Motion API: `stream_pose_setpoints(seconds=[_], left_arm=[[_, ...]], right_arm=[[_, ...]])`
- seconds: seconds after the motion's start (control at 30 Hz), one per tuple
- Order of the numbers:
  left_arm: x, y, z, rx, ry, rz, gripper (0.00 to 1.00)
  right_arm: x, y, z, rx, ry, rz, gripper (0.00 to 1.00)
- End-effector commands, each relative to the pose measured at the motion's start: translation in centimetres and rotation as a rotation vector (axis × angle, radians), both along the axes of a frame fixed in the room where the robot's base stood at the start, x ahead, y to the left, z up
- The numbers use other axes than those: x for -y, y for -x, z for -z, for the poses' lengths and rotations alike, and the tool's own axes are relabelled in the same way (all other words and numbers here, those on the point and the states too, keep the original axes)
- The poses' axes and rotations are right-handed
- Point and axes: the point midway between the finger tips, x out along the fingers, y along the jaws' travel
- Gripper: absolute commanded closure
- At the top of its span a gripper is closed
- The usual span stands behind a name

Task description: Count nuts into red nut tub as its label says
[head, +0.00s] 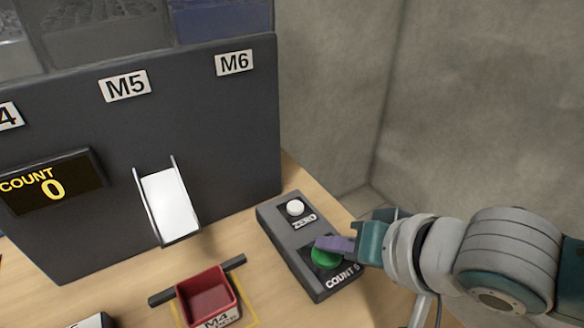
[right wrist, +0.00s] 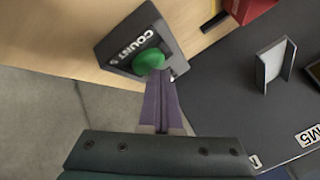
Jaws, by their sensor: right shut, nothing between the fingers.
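The red nut tub (head: 207,297) stands under the white chute (head: 166,204), and its front label reads M4 with smaller unclear text. No nuts show in the part of its inside that I see. The counter display (head: 50,188) reads COUNT 0. A button box (head: 310,245) has a white ZERO button (head: 295,207) and a green COUNT button (head: 326,258). My right gripper (head: 322,243) is shut and empty, its purple fingertips at the green button; in the right wrist view the tips also meet the green button (right wrist: 149,61). I cannot tell whether it is pressed. My left gripper is not in view.
The dark feeder housing (head: 220,140) stands behind, with labels M5 (head: 125,86) and M6 (head: 235,63) and clear bins (head: 100,30) above. A dark bar shows beside the tub. Bare wooden table lies between tub and button box.

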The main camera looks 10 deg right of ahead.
Motion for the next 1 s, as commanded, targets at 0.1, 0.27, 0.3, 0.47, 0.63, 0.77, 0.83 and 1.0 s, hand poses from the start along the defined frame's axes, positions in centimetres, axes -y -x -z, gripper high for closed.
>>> stream_pose_setpoints(seconds=[0.1, 0.27, 0.3, 0.47, 0.63, 0.77, 0.83, 1.0], left_arm=[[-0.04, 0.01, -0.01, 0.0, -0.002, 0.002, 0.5], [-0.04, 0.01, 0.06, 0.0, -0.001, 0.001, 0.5], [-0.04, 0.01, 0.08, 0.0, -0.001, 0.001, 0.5], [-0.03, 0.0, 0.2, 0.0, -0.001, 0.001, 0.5], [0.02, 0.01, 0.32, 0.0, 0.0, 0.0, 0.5], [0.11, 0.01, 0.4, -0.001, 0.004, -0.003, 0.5], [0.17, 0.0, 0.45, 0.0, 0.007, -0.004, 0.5], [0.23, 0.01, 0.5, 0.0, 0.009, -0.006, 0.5]], right_arm=[[0.01, 0.0, -0.01, 0.0, 0.0, 0.0, 1.0], [0.02, 0.0, 0.07, 0.0, 0.0, 0.0, 1.0], [0.02, 0.0, 0.11, 0.0, 0.0, 0.0, 1.0], [0.02, 0.0, 0.31, 0.0, 0.0, 0.0, 1.0], [0.02, -0.01, 0.51, 0.0, -0.001, 0.001, 1.0], [0.04, -0.01, 0.68, -0.001, 0.0, 0.001, 1.0], [0.04, -0.01, 0.78, -0.001, 0.0, 0.001, 1.0], [0.05, 0.0, 0.9, -0.001, 0.0, 0.001, 1.0]])
